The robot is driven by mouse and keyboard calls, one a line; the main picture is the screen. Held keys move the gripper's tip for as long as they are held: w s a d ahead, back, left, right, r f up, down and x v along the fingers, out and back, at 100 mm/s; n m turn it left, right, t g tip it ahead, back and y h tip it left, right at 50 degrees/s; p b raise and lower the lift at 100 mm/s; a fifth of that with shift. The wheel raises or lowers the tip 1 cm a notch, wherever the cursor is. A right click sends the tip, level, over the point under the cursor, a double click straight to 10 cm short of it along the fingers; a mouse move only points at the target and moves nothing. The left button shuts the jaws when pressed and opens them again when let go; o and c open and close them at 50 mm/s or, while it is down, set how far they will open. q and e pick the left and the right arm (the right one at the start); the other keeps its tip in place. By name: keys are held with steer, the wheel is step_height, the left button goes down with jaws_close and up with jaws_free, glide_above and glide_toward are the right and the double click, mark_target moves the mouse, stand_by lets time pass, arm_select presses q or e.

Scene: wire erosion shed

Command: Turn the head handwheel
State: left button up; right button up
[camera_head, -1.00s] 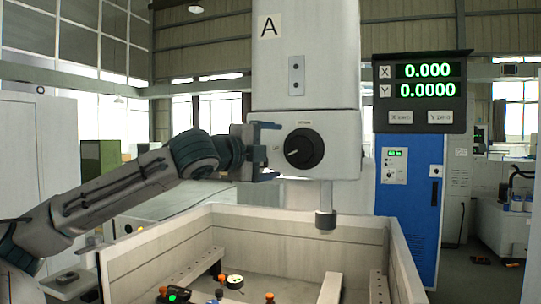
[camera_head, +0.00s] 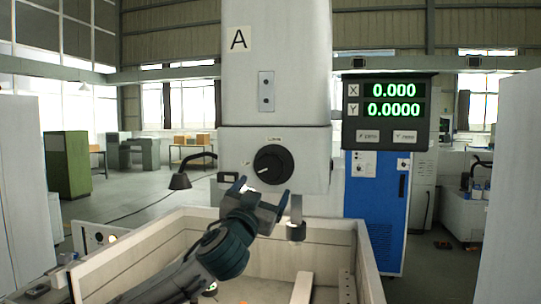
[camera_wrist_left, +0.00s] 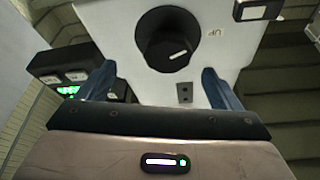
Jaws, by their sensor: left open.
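The head handwheel is a round black knob (camera_head: 272,165) with a white pointer line, on the front of the white machine head (camera_head: 312,165). In the head view my left gripper (camera_head: 262,188) is just below the knob, fingers pointing up, open and empty. In the left wrist view the knob (camera_wrist_left: 167,40) sits beyond and between the two blue fingertips (camera_wrist_left: 156,80), apart from them. A label reading UP is beside it there. My right gripper is not in view.
The open-topped white work tank (camera_head: 330,236) stands below the head, and a nozzle (camera_head: 296,225) hangs at the head's lower right. The readout panel (camera_head: 387,112) shows X 0.000 and Y 0.0000. A blue cabinet (camera_head: 376,215) stands below it.

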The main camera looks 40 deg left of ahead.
mark_target(269, 169)
arm_select(q)
steer(key=w+a+r+n+p, duration=0.1)
steer(key=w+p, duration=0.1)
steer(key=w+a+r+n+y+p, duration=0.1)
steer(key=w+p, duration=0.1)
steer(key=w+a+r+n+y+p, duration=0.1)
steer(key=w+a+r+p, duration=0.1)
steer(key=p, duration=0.1)
steer(key=shift+w+r+n, duration=0.1)
steer(key=shift+w+n, duration=0.3)
steer(key=shift+w+a, duration=0.2)
steer(key=shift+w, duration=0.25)
